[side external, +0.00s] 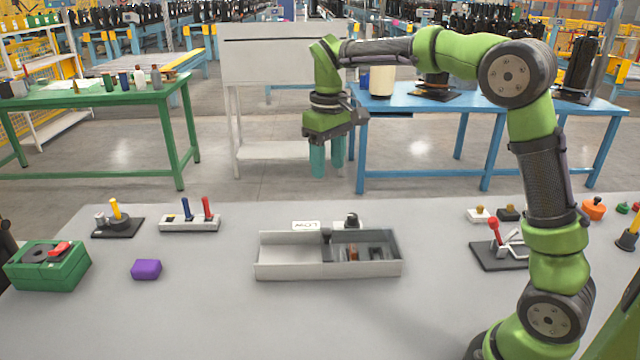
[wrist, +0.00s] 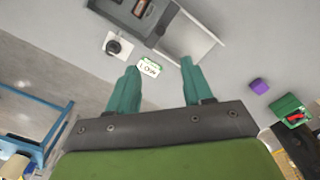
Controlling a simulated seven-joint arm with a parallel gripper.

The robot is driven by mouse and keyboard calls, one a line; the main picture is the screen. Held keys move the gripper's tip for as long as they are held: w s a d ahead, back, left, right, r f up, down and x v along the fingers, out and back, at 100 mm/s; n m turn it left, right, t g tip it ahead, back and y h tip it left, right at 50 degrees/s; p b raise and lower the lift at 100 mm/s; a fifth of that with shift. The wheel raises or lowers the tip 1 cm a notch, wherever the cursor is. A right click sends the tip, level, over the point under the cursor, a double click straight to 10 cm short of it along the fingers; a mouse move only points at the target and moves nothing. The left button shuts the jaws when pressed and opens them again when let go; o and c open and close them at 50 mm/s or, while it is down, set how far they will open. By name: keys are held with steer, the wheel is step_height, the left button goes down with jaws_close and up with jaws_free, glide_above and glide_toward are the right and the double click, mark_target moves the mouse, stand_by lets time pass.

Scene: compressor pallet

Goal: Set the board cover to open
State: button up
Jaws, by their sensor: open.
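A long, low grey box (side external: 328,272) sits in the middle of the grey table, probably the one with the board cover. Its left half looks pale and empty inside. Its right half is darker and shows small brown and black parts; a divider stands between the halves. I cannot tell which piece is the cover or its exact position. The box also shows at the top of the wrist view (wrist: 192,42), partly cut off. My gripper (side external: 327,173) hangs above and behind the box, fingers down, open and empty, touching nothing. Its spread fingers show in the wrist view (wrist: 157,82).
A white "LOW" card (side external: 308,226) and a black knob on a pale base (side external: 352,220) are behind the box. A two-lever unit (side external: 190,222), purple block (side external: 146,269) and green box (side external: 48,268) are left. A red-handled clamp (side external: 497,250) is right. The table front is clear.

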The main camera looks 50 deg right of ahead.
mark_target(327, 232)
step_height(327, 232, down, 17)
steer(key=shift+r, duration=0.15)
steer(key=shift+c, duration=0.5)
jaws_close()
